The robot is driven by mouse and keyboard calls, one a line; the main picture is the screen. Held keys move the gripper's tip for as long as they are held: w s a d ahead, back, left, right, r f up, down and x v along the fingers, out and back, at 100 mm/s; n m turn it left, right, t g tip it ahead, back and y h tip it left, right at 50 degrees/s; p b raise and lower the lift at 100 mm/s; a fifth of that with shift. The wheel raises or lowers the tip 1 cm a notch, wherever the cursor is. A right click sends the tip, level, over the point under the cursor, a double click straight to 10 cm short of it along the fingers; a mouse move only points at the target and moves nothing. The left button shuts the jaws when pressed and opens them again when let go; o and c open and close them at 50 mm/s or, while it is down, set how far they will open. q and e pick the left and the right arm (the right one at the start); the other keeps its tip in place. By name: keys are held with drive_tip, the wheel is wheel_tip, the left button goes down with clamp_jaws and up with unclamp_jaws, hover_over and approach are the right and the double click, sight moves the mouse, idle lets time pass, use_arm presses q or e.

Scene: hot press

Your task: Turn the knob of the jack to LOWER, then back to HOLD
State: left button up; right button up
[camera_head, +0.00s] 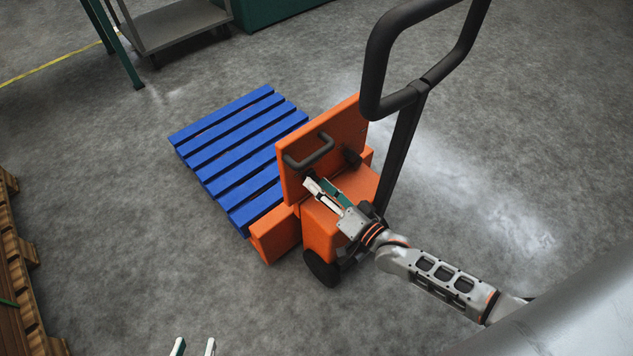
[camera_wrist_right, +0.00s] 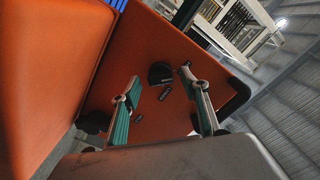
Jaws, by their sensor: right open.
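The orange jack (camera_head: 340,125) stands on the floor with its upright panel facing my right arm. A dark knob (camera_wrist_right: 160,72) on the panel shows in the right wrist view, with small dark labels around it that I cannot read. Its pointing direction is unclear. In the head view a dark round part on the panel, probably the knob (camera_head: 352,158), sits beyond the right gripper. My right gripper (camera_head: 318,184) is open before the panel; in its wrist view the fingers (camera_wrist_right: 160,80) are either side of the knob, apparently not touching it. My left gripper (camera_head: 194,345) is open and empty at the bottom edge.
The jack's tall black handle (camera_head: 405,130) rises right of the panel. A dark grab bar (camera_head: 310,152) sticks out of the panel near the right gripper. A blue pallet (camera_head: 230,145) lies behind the jack. A wooden pallet stack (camera_head: 18,275) is at left. The floor at right is clear.

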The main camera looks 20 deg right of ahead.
drive_tip(key=v, duration=1)
